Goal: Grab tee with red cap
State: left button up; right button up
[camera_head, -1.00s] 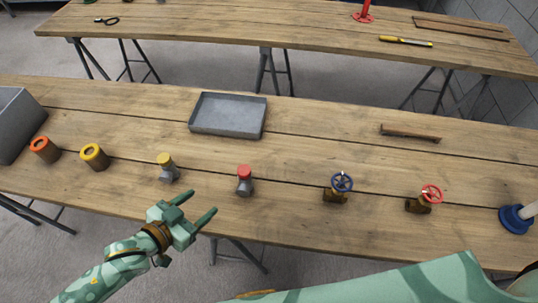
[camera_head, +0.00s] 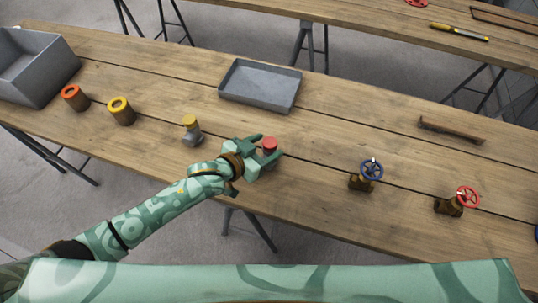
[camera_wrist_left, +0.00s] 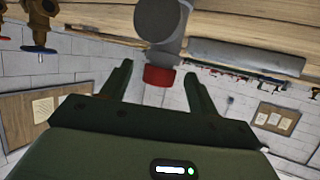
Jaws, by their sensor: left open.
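The tee with the red cap (camera_head: 270,146) stands on the near wooden table in the head view. Its grey body is mostly hidden behind my left gripper (camera_head: 265,152). In the left wrist view the tee (camera_wrist_left: 160,40) appears upside down, with its red cap between the open fingers of the gripper (camera_wrist_left: 158,90). The fingers are on either side of it, and I see no clear contact. My right gripper is not in view.
A tee with a yellow cap (camera_head: 191,130) stands to the left. Valves with a blue wheel (camera_head: 371,170) and a red wheel (camera_head: 467,197) stand to the right. A grey tray (camera_head: 260,86) lies behind. A grey box (camera_head: 35,75) and two ringed cylinders are far left.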

pick_arm(q)
jog(key=shift+x, duration=1.25)
jog(key=shift+s, duration=0.1)
jog(key=c, duration=1.2)
grip_shut()
jog(key=shift+r, duration=0.15)
